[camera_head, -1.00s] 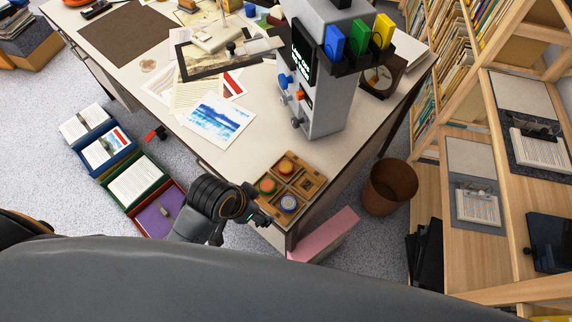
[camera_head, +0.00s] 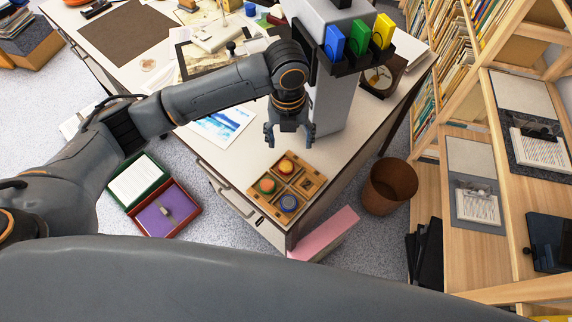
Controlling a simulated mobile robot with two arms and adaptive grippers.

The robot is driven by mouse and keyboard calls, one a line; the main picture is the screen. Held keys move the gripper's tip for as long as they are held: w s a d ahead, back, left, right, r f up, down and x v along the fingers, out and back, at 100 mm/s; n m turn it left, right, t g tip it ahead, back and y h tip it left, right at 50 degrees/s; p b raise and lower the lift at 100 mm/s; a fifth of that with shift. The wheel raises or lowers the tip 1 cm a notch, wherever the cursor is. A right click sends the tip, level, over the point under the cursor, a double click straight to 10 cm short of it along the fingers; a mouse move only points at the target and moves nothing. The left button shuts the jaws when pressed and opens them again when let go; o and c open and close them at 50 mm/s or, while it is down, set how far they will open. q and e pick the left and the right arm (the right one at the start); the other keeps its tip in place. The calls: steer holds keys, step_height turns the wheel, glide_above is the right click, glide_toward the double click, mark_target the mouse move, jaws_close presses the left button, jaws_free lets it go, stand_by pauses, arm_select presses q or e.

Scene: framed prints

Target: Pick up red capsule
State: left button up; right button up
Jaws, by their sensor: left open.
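A small wooden tray (camera_head: 306,187) with square compartments sits at the near corner of the white desk. The right compartment holds no round piece. My left gripper (camera_head: 290,138) is open and empty, fingers pointing down, just behind and above the red capsule in the picture. It appears apart from the capsule. My right gripper is out of view.
A grey device (camera_head: 338,95) with blue, green and yellow tabs stands right behind the gripper. A blue painting print (camera_head: 222,124) lies left of it, partly under my arm. A brown bin (camera_head: 390,187) and pink box (camera_head: 325,234) stand by the desk.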

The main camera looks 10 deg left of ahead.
arm_select(q)
glide_above(286, 164)
steer(key=shift+m, duration=0.4)
steer(key=f, duration=0.7)
steer(key=shift+s+d+f+p, duration=0.1)
steer(key=shift+s+f+p, duration=0.15)
steer(key=shift+f+p, duration=0.05)
steer(key=shift+f, duration=0.65)
steer(key=f+p, duration=0.1)
steer(key=f, duration=0.3)
steer(key=shift+w+f, duration=0.1)
steer(key=shift+w, duration=0.1)
steer(key=shift+c, duration=0.4)
steer(key=c, duration=1.1)
steer(key=shift+c, duration=0.2)
